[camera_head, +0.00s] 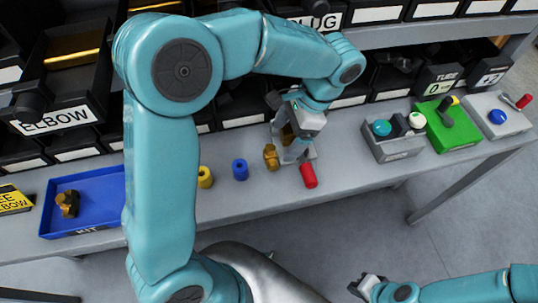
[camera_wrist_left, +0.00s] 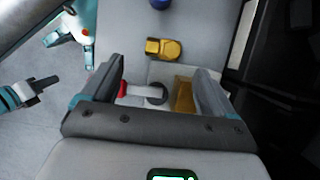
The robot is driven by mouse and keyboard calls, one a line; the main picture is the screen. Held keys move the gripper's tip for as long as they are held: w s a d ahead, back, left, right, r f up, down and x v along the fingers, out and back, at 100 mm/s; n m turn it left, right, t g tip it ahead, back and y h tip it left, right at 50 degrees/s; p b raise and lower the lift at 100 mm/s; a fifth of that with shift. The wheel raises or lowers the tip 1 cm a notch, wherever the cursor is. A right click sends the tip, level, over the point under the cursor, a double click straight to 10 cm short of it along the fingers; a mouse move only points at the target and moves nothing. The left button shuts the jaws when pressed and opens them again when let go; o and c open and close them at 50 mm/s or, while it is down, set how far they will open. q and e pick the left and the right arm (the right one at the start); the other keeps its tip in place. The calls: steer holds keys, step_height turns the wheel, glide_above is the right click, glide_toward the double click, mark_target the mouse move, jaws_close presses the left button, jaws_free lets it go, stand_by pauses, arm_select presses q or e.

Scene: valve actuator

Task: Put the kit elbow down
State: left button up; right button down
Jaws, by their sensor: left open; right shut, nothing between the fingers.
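My left gripper (camera_head: 300,150) is open above the bench, over a light grey fixture with a red handle (camera_head: 309,176). In the left wrist view its fingers (camera_wrist_left: 158,88) are apart, with the fixture below and a brass piece (camera_wrist_left: 184,95) close to the right finger; I cannot tell whether they touch. A brass elbow-like fitting (camera_head: 270,157) rests just left of the fixture; it also shows beyond the fingers in the left wrist view (camera_wrist_left: 162,48). Another brass elbow (camera_head: 67,204) lies in the blue KIT tray (camera_head: 88,182). My right gripper (camera_head: 366,287) is shut and empty, low in front of the bench.
A yellow ring (camera_head: 205,177) and a blue ring (camera_head: 240,169) stand on the bench left of the fixture. A grey box with buttons (camera_head: 392,145), a green box (camera_head: 447,130) and another grey box (camera_head: 498,115) stand at right. Labelled bins, including ELBOW (camera_head: 55,118), line the back.

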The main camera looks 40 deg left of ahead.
mark_target(272, 150)
arm_select(q)
steer(key=x, duration=0.3)
steer(key=shift+f, duration=0.4)
steer(key=x, duration=0.2)
steer(key=a+x, duration=0.1)
steer(key=x, duration=0.2)
steer(key=shift+s, duration=0.25)
steer(key=c, duration=1.3)
